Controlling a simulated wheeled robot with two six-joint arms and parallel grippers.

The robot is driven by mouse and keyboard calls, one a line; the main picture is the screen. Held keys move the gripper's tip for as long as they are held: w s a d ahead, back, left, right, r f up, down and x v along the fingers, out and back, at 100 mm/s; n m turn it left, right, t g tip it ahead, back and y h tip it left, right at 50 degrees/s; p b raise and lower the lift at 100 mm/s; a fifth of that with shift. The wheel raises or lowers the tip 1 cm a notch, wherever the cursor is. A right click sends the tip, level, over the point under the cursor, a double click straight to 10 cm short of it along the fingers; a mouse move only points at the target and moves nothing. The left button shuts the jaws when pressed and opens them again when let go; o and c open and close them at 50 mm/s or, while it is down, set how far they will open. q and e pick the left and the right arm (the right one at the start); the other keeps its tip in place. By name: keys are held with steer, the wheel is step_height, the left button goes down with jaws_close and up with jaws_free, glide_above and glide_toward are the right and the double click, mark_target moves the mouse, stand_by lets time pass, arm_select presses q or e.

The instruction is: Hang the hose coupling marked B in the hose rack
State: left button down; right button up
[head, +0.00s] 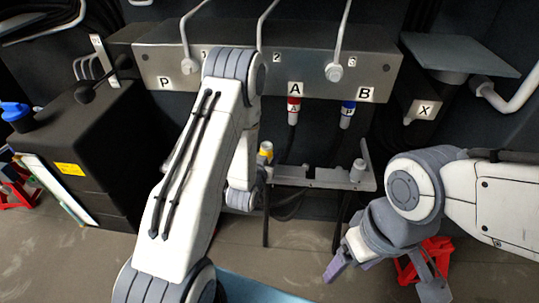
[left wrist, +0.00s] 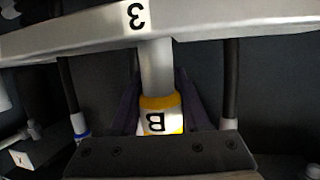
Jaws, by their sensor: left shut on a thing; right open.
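The yellow-banded hose coupling marked B (left wrist: 157,121) is between the dark fingers of my left gripper (left wrist: 158,85), which is shut on it. The letter appears upside down in the left wrist view. A silver cylinder joins the coupling to the grey bar marked 3; I cannot tell whether it is seated there. In the head view the yellow coupling (head: 266,150) shows beside my left arm, which hides most of that gripper. The hose rack (head: 315,180) is the low grey bar with upright posts; its left part is hidden. My right gripper (head: 384,272) is open and empty at the lower right.
A silver panel (head: 385,66) above holds a red coupling (head: 293,108) under label A and a blue coupling (head: 347,112) under label B. A block marked X (head: 423,110) is at right. Dark hoses hang around the rack. A red stand (head: 432,252) is behind my right gripper.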

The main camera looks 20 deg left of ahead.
arm_select(q)
steer(key=shift+f+b, duration=1.45)
steer(key=shift+f, duration=0.25)
steer(key=shift+c, duration=1.5)
jaws_free()
steer(key=shift+s+f, duration=0.1)
steer(key=shift+f, duration=0.05)
steer(key=p+v, duration=0.7)
steer(key=v, duration=0.3)
steer(key=shift+r+p, duration=0.3)
steer(key=shift+r, duration=0.05)
steer(key=shift+s+a, duration=0.1)
steer(key=shift+s, duration=0.05)
